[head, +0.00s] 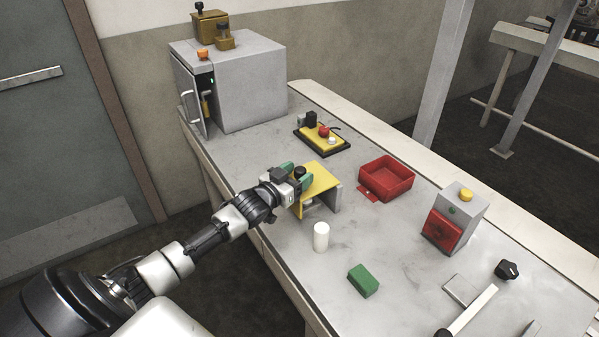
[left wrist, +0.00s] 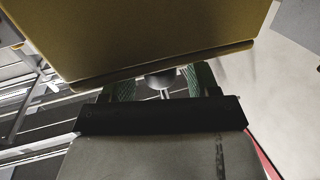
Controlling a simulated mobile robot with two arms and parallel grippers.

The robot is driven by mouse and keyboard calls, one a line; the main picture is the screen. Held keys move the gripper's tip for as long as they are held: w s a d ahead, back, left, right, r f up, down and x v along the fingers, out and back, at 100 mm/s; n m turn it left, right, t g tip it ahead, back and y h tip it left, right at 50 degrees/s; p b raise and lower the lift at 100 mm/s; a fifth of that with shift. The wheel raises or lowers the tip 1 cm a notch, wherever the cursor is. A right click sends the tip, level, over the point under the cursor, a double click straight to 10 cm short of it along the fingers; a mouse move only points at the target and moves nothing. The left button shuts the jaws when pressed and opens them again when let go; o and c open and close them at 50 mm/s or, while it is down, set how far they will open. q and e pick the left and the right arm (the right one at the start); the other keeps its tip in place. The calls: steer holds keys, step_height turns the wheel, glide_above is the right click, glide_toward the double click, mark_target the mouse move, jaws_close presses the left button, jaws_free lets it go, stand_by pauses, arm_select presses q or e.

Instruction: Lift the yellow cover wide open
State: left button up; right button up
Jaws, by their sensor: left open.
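The yellow cover (head: 322,178) sits over a small grey fixture on the table, with a flat yellow top and a yellow front side. It looks down or nearly down. In the left wrist view the yellow cover (left wrist: 140,35) fills the top as a dark yellow panel. My left gripper (head: 297,175) is at the cover's near left edge, its green-padded fingers open. A black knob (head: 299,171) shows between them; a rounded knob on a thin stem (left wrist: 160,80) also shows between the fingers in the wrist view. Contact cannot be told. My right gripper is not in view.
A white cylinder (head: 321,237) and a green block (head: 363,281) stand in front of the cover. A red tray (head: 387,176) is to its right, a yellow panel with a red button (head: 322,138) behind. A grey cabinet (head: 245,85) stands at the back left.

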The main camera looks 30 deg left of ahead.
arm_select(q)
steer(key=shift+w+d, duration=0.1)
steer(key=shift+w, duration=0.45)
